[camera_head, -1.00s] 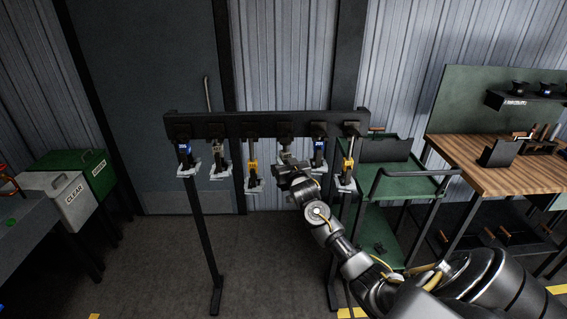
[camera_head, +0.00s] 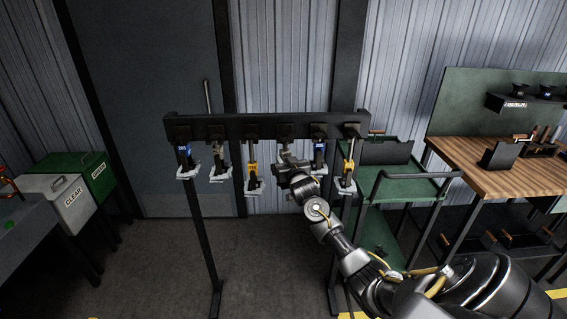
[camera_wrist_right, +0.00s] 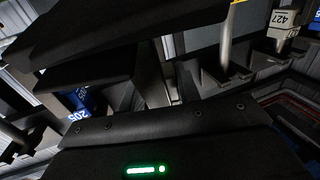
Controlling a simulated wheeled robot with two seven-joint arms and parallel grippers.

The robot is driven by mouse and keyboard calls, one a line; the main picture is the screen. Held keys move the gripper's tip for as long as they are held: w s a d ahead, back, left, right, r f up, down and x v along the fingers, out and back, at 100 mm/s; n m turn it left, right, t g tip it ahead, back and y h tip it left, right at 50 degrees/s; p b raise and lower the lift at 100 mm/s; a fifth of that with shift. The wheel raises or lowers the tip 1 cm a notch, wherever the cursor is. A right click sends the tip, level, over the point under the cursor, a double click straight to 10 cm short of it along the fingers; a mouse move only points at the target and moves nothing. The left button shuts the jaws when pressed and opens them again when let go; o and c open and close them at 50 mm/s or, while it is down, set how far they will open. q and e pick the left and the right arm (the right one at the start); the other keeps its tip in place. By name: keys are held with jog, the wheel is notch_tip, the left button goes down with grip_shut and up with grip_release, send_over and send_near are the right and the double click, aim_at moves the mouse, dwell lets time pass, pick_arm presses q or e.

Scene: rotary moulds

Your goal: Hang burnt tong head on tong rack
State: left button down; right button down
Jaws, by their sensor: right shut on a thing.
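The tong rack (camera_head: 225,125) is a dark bar on two legs in the middle of the head view. Several tong heads hang from it, among them a blue-tagged one (camera_head: 184,153) at the left end and a yellow one (camera_head: 252,172). My right gripper (camera_head: 283,157) is at the rack, below the bar between the yellow head and the right blue-tagged head (camera_head: 319,151). In the right wrist view, the dark fingers close around a grey metal piece (camera_wrist_right: 152,75), seemingly the tong head. My own wrist hides most of it, and I cannot tell whether it rests on the rack.
Neighbouring heads hang close on both sides of my right gripper. A green cart (camera_head: 408,188) stands right of the rack, beside a wooden workbench (camera_head: 478,172). A white bin marked CLEAR (camera_head: 62,200) and a green bin (camera_head: 92,172) stand at the left. The floor before the rack is clear.

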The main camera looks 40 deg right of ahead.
aim_at(285, 151)
jog(key=shift+w+d+r+b, duration=0.1)
jog(key=shift+w+d+b, duration=0.75)
jog(key=shift+w, duration=0.2)
jog(key=shift+w+d+b, duration=0.75)
jog(key=shift+w+d, duration=0.05)
jog(key=shift+w, duration=0.2)
jog(key=shift+f, duration=0.35)
dwell(0.7)
jog(key=c, duration=0.9)
grip_release()
jog(key=shift+c, duration=0.2)
jog(key=shift+f, duration=0.2)
jog(key=b+v, duration=0.2)
jog(key=v, duration=0.8)
jog(key=shift+b, duration=0.35)
jog(key=shift+s+a+r, duration=0.1)
jog(key=shift+s+a, duration=0.05)
jog(key=shift+s, duration=0.25)
